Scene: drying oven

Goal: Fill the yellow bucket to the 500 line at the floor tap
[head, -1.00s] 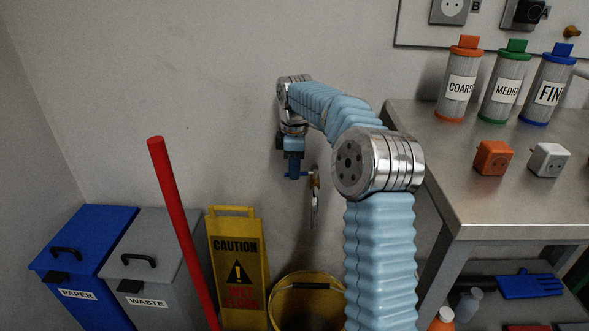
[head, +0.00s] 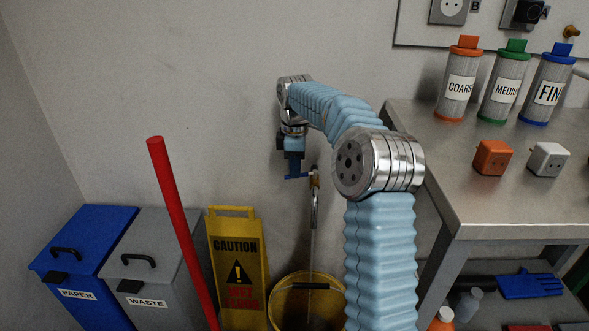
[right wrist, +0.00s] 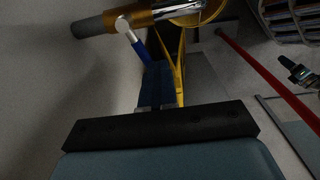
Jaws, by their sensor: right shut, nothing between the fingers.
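The yellow bucket (head: 286,297) stands on the floor by the wall, under the tap (head: 315,184). A thin pale stream (head: 311,245) runs from the tap's spout down into the bucket. The 500 line and the water level cannot be made out. My right gripper (head: 297,175) is shut and empty, just left of the tap in the head view. In the right wrist view, the shut fingers (right wrist: 155,85) are close to the blue tap lever (right wrist: 138,42) on the brass tap body (right wrist: 110,21); whether they touch cannot be told. My left gripper is out of view.
A yellow caution sign (head: 238,265) stands left of the bucket, with a red pole (head: 180,225) leaning in front. Blue paper (head: 85,255) and grey waste (head: 150,262) bins stand further left. A steel bench (head: 440,165) with canisters is at the right.

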